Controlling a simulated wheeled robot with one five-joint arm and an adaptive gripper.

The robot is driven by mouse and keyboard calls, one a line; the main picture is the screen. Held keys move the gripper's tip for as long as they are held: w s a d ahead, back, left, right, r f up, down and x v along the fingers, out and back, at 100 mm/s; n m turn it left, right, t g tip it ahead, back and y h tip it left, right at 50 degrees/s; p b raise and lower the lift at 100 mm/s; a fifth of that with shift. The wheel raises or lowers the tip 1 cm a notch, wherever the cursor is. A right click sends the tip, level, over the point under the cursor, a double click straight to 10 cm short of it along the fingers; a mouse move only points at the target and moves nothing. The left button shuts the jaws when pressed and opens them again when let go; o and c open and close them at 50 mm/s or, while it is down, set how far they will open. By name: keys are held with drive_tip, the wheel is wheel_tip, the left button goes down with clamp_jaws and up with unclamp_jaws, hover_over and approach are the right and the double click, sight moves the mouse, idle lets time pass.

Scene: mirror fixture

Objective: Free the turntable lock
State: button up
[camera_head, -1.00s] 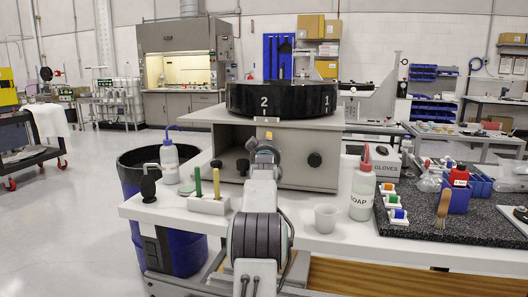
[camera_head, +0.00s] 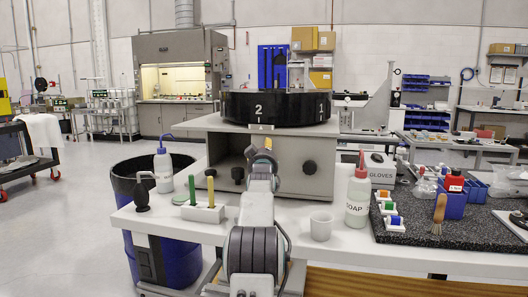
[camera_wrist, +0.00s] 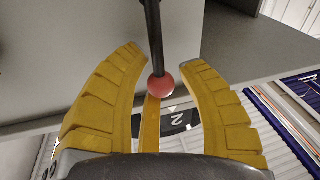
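The turntable is a black drum (camera_head: 280,108) marked 2 and 1, on a grey cabinet (camera_head: 285,160) on the bench. A dark rod with a red ball end (camera_wrist: 163,87) shows in the wrist view; it looks like the lock lever. My gripper (camera_wrist: 163,57) has two yellow fingers spread open on either side of the rod, with visible gaps; neither finger appears to touch it. A label with a 2 (camera_wrist: 178,121) shows behind the fingers. In the head view my gripper (camera_head: 263,146) is in front of the cabinet, below the 2, and the lever is hidden or too small to tell.
A squeeze bottle (camera_head: 163,168) and a pen block (camera_head: 203,213) stand to the left on the white bench. A soap bottle (camera_head: 358,198), a white cup (camera_head: 321,227) and a dark mat (camera_head: 430,226) with several small items are to the right. Black knobs stick out of the cabinet front.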

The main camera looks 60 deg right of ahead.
drive_tip(key=shift+o, duration=1.1)
drive_tip(key=shift+r, duration=0.1)
drive_tip(key=shift+a, duration=0.15)
drive_tip(key=v, duration=1.1)
drive_tip(key=shift+s+a, duration=0.15)
drive_tip(key=shift+a, duration=0.2)
drive_tip(key=shift+a, duration=0.1)
